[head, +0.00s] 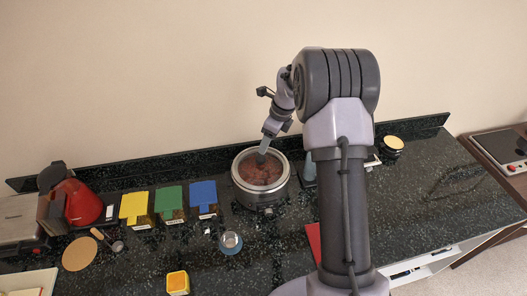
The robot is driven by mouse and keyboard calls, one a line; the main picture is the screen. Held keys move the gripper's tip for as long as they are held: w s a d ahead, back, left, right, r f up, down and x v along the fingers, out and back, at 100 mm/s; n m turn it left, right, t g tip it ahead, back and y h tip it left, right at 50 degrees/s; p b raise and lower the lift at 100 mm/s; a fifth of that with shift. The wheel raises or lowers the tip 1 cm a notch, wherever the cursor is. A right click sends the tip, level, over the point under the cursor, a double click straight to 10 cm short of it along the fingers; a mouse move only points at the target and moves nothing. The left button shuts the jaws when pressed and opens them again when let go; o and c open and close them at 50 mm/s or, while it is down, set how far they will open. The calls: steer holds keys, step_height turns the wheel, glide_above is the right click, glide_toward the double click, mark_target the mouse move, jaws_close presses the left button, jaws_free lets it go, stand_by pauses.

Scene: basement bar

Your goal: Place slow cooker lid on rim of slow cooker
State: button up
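The slow cooker (260,203) is a round silver pot on the dark speckled counter, with reddish-brown contents showing inside its bright rim. My gripper (262,156) points down over the back part of its opening, and its tip meets a small dark shape there. That shape may be a lid knob. A clear lid may lie over the contents, but I cannot tell it apart from the bare opening. The gripper's fingers are too small to show whether they are open or shut. My arm hides part of the counter right of the cooker.
Yellow (134,207), green (170,203) and blue (204,197) boxes stand left of the cooker. A small glass cup (230,242) and a yellow container (178,282) are in front. A red kettle-like object (83,203) stands far left, a jar (393,145) right. The right counter is mostly clear.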

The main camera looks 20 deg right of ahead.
steer(key=s+a+r+n+t, duration=0.1)
steer(key=s+a+r+n, duration=0.45)
steer(key=r, duration=0.45)
steer(key=s+a+r+n, duration=0.5)
steer(key=s+a+r, duration=0.15)
steer(key=r, duration=0.25)
steer(key=s+a+r+n+t, duration=0.1)
steer(key=s+a+r+n, duration=0.15)
steer(key=s, duration=0.35)
steer(key=s+a+r+n+t, duration=0.1)
steer(key=s+a+n, duration=0.1)
steer(key=s+n, duration=0.3)
steer(key=s+a+f+n, duration=0.2)
steer(key=s+n, duration=0.3)
steer(key=s, duration=0.5)
step_height(320, 180, down, 27)
steer(key=b, duration=2.6)
steer(key=shift+d+b, duration=0.15)
steer(key=shift+b, duration=0.25)
steer(key=shift+w+r, duration=0.1)
